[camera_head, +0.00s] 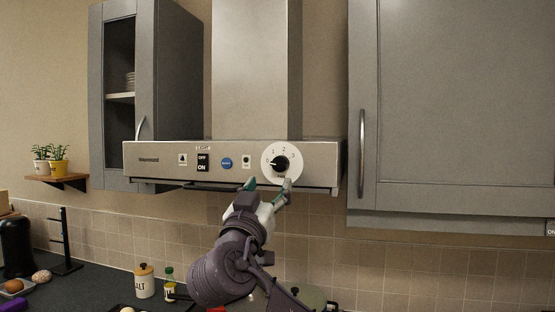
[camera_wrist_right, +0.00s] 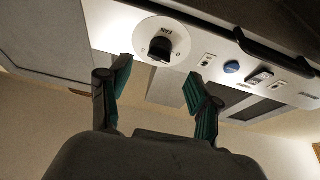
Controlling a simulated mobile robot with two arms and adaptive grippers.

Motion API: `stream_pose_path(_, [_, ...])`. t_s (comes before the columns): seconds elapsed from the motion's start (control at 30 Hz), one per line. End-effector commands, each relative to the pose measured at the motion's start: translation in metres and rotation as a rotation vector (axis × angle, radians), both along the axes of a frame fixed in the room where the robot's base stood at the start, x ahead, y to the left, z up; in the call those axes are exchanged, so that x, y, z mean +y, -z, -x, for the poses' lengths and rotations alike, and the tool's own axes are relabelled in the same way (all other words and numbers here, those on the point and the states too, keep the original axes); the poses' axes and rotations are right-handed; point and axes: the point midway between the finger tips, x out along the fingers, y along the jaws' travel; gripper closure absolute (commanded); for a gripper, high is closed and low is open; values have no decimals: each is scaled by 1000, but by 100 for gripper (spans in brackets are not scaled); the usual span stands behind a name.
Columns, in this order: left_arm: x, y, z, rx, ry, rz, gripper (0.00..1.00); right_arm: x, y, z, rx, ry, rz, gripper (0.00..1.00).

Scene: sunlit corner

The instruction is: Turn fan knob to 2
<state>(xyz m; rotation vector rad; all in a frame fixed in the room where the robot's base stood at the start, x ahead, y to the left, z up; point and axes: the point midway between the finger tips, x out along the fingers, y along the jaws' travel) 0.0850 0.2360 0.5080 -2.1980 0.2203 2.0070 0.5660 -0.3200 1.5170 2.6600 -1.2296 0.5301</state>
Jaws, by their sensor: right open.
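The fan knob (camera_head: 280,163) is a black knob on a round white dial at the right end of the range hood's front panel (camera_head: 150,150). Its pointer appears turned to the left, near the 0 mark; the 2 is at the top of the dial. My right gripper (camera_head: 268,184) is open and empty just below the dial, apart from the knob. In the right wrist view the knob (camera_wrist_right: 160,48) shows beyond and between the two green-padded fingertips (camera_wrist_right: 158,85). My left gripper is not in view.
A light switch (camera_head: 203,162) and a blue button (camera_head: 226,163) sit left of the dial. A closed cabinet (camera_head: 450,100) is on the right, and a glass-door cabinet (camera_head: 121,70) on the left. The counter below holds a salt jar (camera_head: 145,282) and a bottle.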

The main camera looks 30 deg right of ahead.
Motion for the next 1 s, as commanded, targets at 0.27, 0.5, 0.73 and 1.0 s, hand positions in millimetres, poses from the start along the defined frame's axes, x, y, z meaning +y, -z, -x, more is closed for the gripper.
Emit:
stream_pose_path(0.27, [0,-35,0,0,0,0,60,-40,-26,-33,3,3,1,37])
stream_pose_path(0.5, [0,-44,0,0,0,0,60,-54,-30,-46,2,-1,0,37])
stream_pose_path(0.73, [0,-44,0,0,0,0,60,-55,-30,-48,2,-3,0,37])
stream_pose_path(1.0, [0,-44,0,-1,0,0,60,-55,-30,-48,2,-3,0,69])
